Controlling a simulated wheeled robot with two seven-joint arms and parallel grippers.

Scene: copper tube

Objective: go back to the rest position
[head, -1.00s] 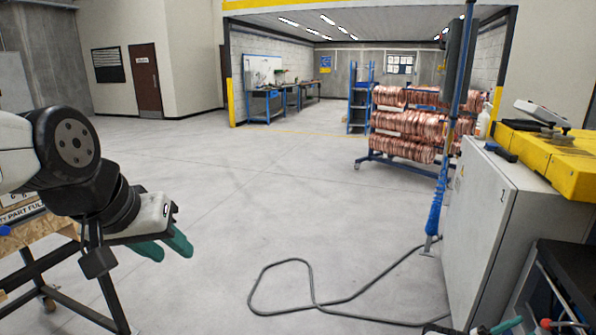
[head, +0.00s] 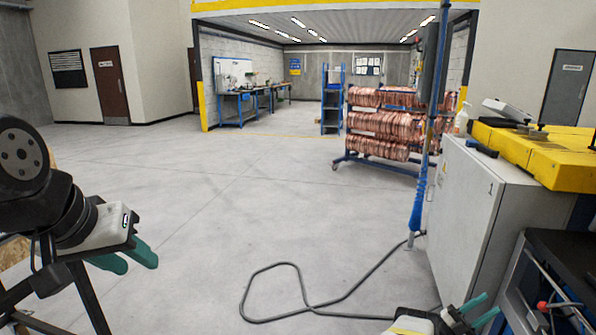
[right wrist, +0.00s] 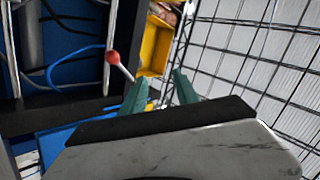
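My left gripper (head: 136,259) is at the lower left of the head view, with two green fingers spread apart and nothing between them. It hangs over bare floor. My right gripper (head: 482,308) shows at the bottom edge of the head view, low in front of the grey cabinet. In the right wrist view its green fingers (right wrist: 160,90) are apart with nothing between them. A red-tipped rod (right wrist: 113,59) shows just beyond the left finger there; I cannot tell how far off it is.
A grey cabinet (head: 468,215) with a yellow machine (head: 540,155) on top stands at the right. A dark bench (head: 560,270) is at lower right. A cable (head: 300,290) loops over the floor. A rack of copper coils (head: 385,125) stands farther back.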

